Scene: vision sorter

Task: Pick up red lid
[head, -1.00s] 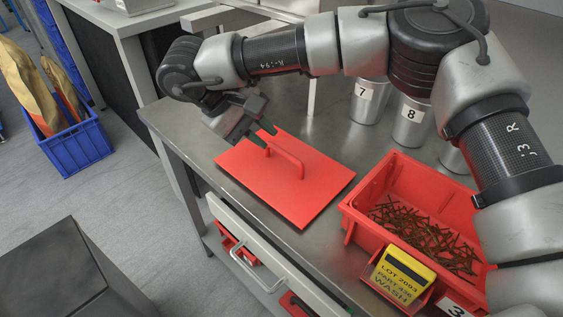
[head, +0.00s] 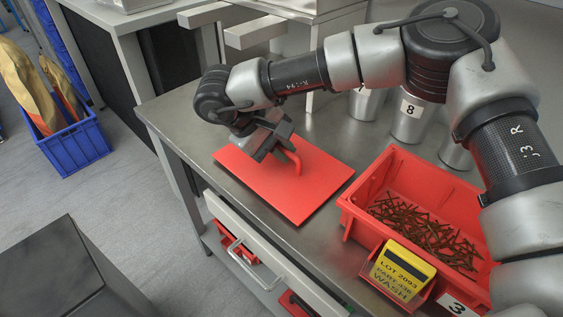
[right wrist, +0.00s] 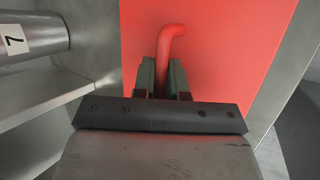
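The red lid (head: 310,185), a flat plate with a raised bar handle, lies on the metal table. Its handle (head: 294,162) is partly hidden by my right gripper (head: 277,153) in the head view. In the right wrist view the lid (right wrist: 225,55) fills the middle, and the handle (right wrist: 172,32) runs down between the two fingers of my right gripper (right wrist: 163,80). The fingers sit close together against both sides of the handle, so the gripper looks shut on it. The lid still rests flat. My left gripper is not in view.
A red bin (head: 365,205) full of brown screws or nails stands right of the lid, with a yellow label block (head: 403,268) at its front. Metal cups (head: 408,122) stand behind. A drawer handle (head: 250,262) juts out below the table's front edge.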

